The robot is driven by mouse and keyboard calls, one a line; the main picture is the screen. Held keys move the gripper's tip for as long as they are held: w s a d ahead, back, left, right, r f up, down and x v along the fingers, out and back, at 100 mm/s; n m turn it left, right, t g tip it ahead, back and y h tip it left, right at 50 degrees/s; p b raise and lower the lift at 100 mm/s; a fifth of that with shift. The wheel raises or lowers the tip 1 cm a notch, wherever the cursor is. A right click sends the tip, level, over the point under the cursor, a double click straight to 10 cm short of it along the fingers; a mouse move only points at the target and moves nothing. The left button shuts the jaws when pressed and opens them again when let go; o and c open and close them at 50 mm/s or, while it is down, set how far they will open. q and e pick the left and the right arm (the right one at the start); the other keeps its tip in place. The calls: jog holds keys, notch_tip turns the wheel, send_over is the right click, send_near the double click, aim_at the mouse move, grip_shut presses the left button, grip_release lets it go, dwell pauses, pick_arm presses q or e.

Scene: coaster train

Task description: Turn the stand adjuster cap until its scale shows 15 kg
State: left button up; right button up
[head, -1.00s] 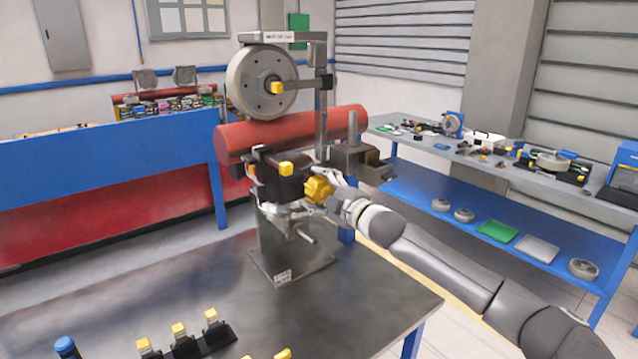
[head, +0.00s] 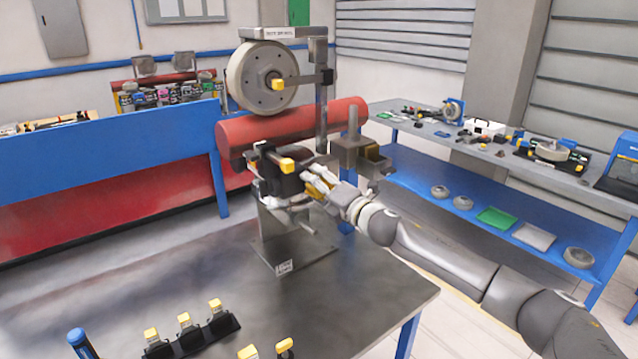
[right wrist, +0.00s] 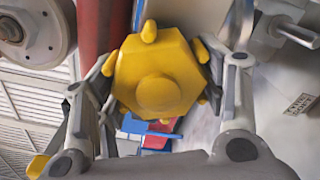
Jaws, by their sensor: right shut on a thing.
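The stand adjuster cap is a yellow lobed knob (right wrist: 158,75) that fills the middle of the right wrist view, seen face on with a round boss at its centre. In the head view the cap (head: 318,187) is partly covered by my right gripper (head: 322,180). My right gripper (right wrist: 155,85) has a finger on each side of the cap and is shut on it. The cap sits at the right side of the test stand (head: 290,255), which is on the dark workbench. No scale reading can be made out. My left gripper is not in view.
A large grey wheel (head: 262,80) hangs on the stand above the cap. A red cylinder (head: 240,138) lies behind it. Yellow-topped clips (head: 184,330) and a blue-capped tool (head: 78,343) are at the bench front. The bench between (head: 190,270) is clear.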

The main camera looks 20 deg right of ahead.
jog(key=shift+f+n, duration=0.2)
jog(key=shift+n, duration=0.3)
jog(key=o, duration=1)
jog(key=shift+r, duration=0.1)
jog(key=shift+s+d, duration=0.1)
jog(key=v, duration=1.2)
